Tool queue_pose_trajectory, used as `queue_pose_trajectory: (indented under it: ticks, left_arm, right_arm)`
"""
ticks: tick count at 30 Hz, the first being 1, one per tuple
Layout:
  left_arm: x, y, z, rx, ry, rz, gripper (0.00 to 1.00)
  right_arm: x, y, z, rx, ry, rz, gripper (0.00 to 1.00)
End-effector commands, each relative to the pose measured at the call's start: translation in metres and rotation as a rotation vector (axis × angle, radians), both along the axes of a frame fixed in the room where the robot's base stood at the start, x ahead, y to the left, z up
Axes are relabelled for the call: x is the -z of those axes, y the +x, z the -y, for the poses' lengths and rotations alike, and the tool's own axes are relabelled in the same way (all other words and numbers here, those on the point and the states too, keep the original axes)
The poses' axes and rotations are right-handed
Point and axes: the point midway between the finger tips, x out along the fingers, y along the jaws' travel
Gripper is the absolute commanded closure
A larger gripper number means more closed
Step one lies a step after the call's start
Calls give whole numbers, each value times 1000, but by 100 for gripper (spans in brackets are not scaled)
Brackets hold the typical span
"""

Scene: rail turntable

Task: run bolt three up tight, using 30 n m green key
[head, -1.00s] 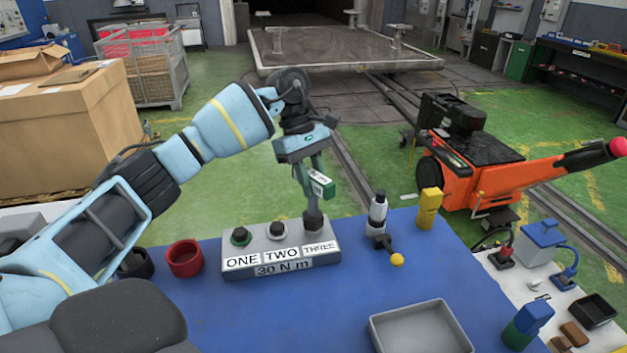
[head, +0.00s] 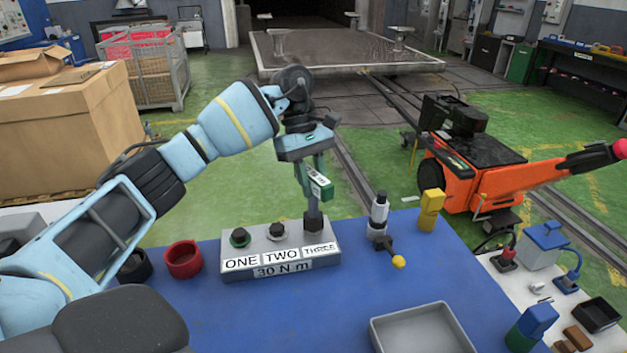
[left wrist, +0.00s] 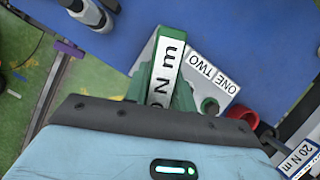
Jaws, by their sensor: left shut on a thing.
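My left gripper (head: 314,164) is shut on the green key (head: 321,188), which has a white label. In the left wrist view the green key (left wrist: 164,72) shows part of its "N m" label between the fingers. Its dark shaft points down, upright, onto the position marked THREE on the grey bolt block (head: 232,268), whose front reads "30 N m". Bolt three is hidden under the shaft's end, so its seating cannot be told. My right gripper is not in view.
On the blue bench top (head: 330,310) are a red cup (head: 183,259), a grey tray (head: 420,335), a yellow block (head: 431,209) and a yellow-knobbed lever (head: 398,262). A "20 N m" label (left wrist: 299,156) shows in the left wrist view. An orange machine (head: 490,175) stands beyond.

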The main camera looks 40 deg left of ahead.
Motion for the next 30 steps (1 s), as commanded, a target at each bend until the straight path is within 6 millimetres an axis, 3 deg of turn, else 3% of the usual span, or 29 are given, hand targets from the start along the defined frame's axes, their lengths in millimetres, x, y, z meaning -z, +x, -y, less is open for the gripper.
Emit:
queue_pose_trajectory:
  ticks: [30]
  left_arm:
    - [0, 0, 0, 154, 0, 0, 100]
  right_arm:
    - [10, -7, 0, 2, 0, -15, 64]
